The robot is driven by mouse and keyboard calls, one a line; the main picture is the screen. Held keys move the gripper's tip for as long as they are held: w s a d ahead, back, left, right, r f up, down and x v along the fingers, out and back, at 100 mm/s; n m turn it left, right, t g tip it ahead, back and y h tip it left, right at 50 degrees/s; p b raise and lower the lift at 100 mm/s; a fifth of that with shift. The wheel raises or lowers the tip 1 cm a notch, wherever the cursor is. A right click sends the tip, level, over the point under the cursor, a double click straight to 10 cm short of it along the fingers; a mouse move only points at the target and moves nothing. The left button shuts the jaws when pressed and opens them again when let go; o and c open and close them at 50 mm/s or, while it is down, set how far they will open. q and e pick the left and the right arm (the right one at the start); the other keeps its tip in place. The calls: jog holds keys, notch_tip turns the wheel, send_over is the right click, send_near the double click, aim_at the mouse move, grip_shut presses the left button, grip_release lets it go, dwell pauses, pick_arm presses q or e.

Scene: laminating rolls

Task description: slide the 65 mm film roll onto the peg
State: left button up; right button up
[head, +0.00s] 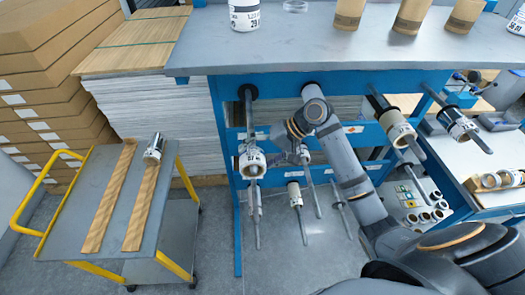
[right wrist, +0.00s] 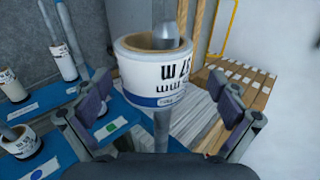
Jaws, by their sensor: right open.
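A white film roll (head: 252,162) with black print and a blue band is around a peg of the blue rack in the head view. It also shows in the right wrist view (right wrist: 152,80), with the peg (right wrist: 165,36) coming out of its core and the shaft continuing below. The print is upside down there and the size number is hard to read. My right gripper (head: 292,150) is beside the roll in the head view. In the right wrist view, its open fingers (right wrist: 163,95) stand apart on either side of the roll, with gaps visible. My left gripper is out of view.
Other pegs carry rolls, including one at right (head: 398,130) and one lower down (head: 294,194). The grey rack top (head: 300,45) holds several rolls.

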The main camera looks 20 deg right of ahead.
jog(key=v, duration=1.1)
jog(key=shift+d+r, duration=0.2)
jog(key=shift+d, duration=0.1)
jog(key=shift+s, duration=0.1)
